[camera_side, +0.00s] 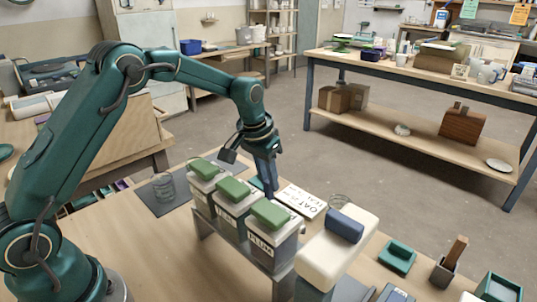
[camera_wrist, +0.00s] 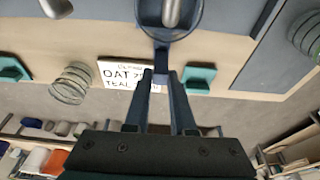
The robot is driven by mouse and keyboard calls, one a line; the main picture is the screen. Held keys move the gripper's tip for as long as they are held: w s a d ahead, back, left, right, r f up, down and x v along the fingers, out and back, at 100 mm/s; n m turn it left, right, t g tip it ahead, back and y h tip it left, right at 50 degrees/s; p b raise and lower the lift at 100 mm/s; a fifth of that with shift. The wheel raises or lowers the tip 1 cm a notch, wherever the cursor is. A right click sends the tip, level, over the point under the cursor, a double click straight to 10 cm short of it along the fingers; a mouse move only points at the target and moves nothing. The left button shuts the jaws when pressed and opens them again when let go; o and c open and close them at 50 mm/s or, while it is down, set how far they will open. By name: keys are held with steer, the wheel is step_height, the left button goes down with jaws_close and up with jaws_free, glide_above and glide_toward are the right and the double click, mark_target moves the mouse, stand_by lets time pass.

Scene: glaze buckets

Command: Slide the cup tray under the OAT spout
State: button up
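The buckets (camera_side: 231,213) stand in a row on a raised grey stand (camera_side: 215,238), with green lids and dark-lettered labels. PLUM is legible on the nearest; the OAT bucket's own label is not readable. My gripper (camera_side: 268,185) points down behind the row in the side view. In the wrist view my gripper (camera_wrist: 162,75) has its fingers closely flanking the narrow handle of the dark blue cup tray (camera_wrist: 185,29), and appears shut on it. A grey metal spout (camera_wrist: 172,10) shows over the tray's round end. In the side view the tray is mostly hidden behind the buckets.
A white card (camera_wrist: 128,76) reading OAT and TEAL lies beside the gripper. Teal blocks (camera_wrist: 12,68) lie on either side. A ringed clear cup (camera_wrist: 71,84) is left of the card, another (camera_wrist: 305,36) at right.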

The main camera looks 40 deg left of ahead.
steer(key=shift+o, duration=1.4)
steer(key=shift+w+r+v, duration=0.1)
steer(key=shift+w+v, duration=0.15)
steer(key=shift+v, duration=0.9)
steer(key=shift+w+r+v, duration=0.1)
steer(key=shift+w+v, duration=0.2)
steer(key=shift+v, duration=0.8)
steer(key=shift+w+v, duration=0.25)
steer(key=shift+v, duration=0.9)
steer(key=shift+r, duration=0.1)
